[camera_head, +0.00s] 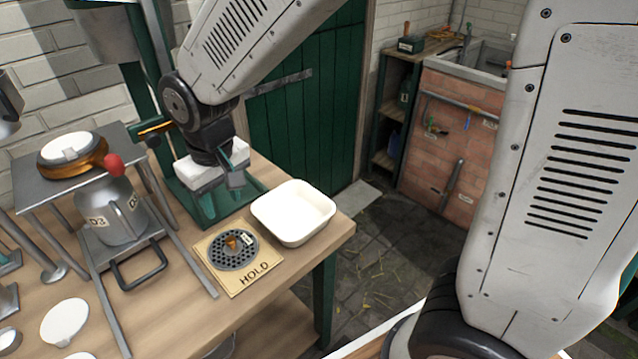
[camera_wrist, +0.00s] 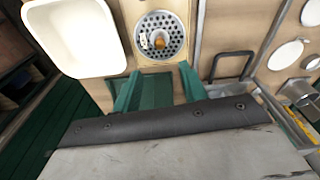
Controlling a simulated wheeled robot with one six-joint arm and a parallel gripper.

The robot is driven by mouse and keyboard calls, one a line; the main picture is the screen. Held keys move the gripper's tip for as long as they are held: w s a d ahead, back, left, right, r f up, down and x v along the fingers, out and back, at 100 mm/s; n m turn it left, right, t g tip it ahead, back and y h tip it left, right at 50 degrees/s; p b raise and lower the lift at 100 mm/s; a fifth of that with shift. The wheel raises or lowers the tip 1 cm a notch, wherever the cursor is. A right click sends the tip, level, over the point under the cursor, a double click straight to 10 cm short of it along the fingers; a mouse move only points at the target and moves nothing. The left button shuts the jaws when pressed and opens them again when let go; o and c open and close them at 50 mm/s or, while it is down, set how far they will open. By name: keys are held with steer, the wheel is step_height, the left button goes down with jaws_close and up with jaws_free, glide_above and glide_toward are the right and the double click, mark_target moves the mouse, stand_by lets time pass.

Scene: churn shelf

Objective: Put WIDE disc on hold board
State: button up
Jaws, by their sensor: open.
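A grey perforated disc (camera_head: 233,258) with an amber knob and a small tag lies flat on the square wooden HOLD board (camera_head: 262,281). I cannot read the tag, so I cannot tell its width name. In the wrist view the disc (camera_wrist: 174,50) lies on the board (camera_wrist: 145,61), just beyond my fingertips. My gripper (camera_head: 224,197) is open and empty, above and behind the board in the head view. Its two green fingers (camera_wrist: 160,85) show apart in the wrist view, with nothing between them.
A white tub (camera_head: 294,212) stands right of the board near the bench edge. White discs (camera_head: 64,322) lie at the front left. Metal rails cross the bench left of the board.

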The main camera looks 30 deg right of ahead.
steer(key=s+d+r+m, duration=0.1)
steer(key=s+d+r, duration=0.3)
steer(key=d, duration=0.2)
steer(key=s+d+r+m, duration=0.1)
steer(key=s+d+r, duration=0.25)
steer(key=d, duration=0.35)
steer(key=s+d+r+m, duration=0.2)
steer(key=s+d, duration=0.5)
steer(key=s, duration=0.5)
steer(key=shift+s+d+r+m+h, duration=0.2)
steer(key=shift+d+r+m+h, duration=0.05)
steer(key=shift+r+m+h, duration=0.05)
